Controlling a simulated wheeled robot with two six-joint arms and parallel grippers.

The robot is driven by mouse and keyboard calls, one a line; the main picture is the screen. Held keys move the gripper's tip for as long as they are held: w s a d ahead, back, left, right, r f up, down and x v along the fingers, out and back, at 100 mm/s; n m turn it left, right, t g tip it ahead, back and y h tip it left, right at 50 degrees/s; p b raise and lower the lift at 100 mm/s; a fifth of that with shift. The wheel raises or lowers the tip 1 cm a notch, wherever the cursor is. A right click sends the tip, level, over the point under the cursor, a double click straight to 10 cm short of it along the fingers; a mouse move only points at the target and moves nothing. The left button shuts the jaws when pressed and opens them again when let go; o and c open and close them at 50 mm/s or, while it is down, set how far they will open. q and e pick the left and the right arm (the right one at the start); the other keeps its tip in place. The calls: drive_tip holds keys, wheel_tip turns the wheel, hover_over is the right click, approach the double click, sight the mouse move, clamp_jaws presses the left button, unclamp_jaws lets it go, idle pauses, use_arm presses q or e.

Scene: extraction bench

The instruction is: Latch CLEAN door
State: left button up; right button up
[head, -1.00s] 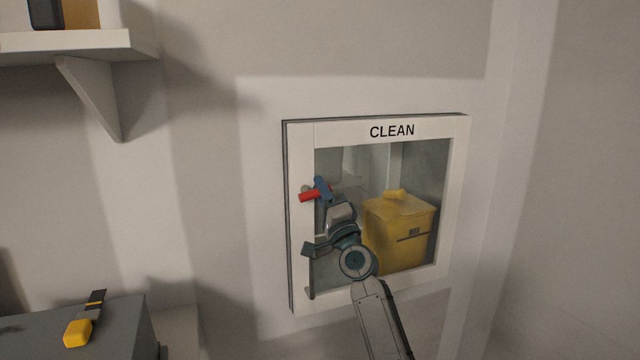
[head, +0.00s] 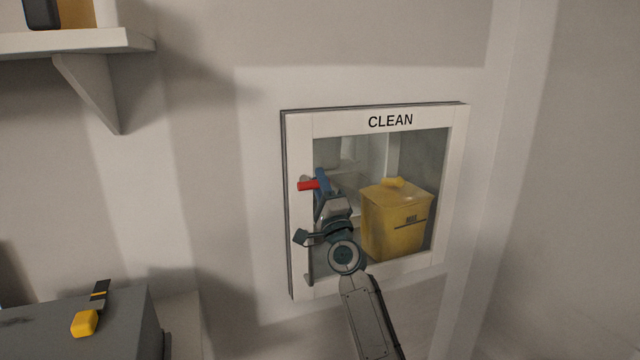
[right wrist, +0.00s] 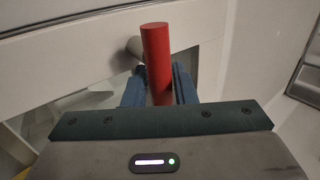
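The CLEAN door (head: 391,121) is a white-framed glass door in the wall and looks closed against its frame. Its red latch handle (head: 308,186) sits on the left stile and lies about level in the head view. My right gripper (head: 321,182) is at the handle's right end. In the right wrist view the red handle (right wrist: 157,60) stands between the blue fingers of my right gripper (right wrist: 160,92), which look closed on its sides. A grey pivot post shows behind the handle. My left gripper is out of view.
A yellow bin (head: 397,222) stands behind the glass. A pale shelf (head: 75,42) juts from the wall at upper left. A grey box (head: 125,325) with a yellow-and-black item (head: 88,318) on it is at lower left. The wall around the door is clear.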

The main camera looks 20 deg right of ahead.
drive_tip(key=v, duration=1)
drive_tip(key=shift+s+f+b, duration=0.3)
drive_tip(key=shift+b, duration=0.05)
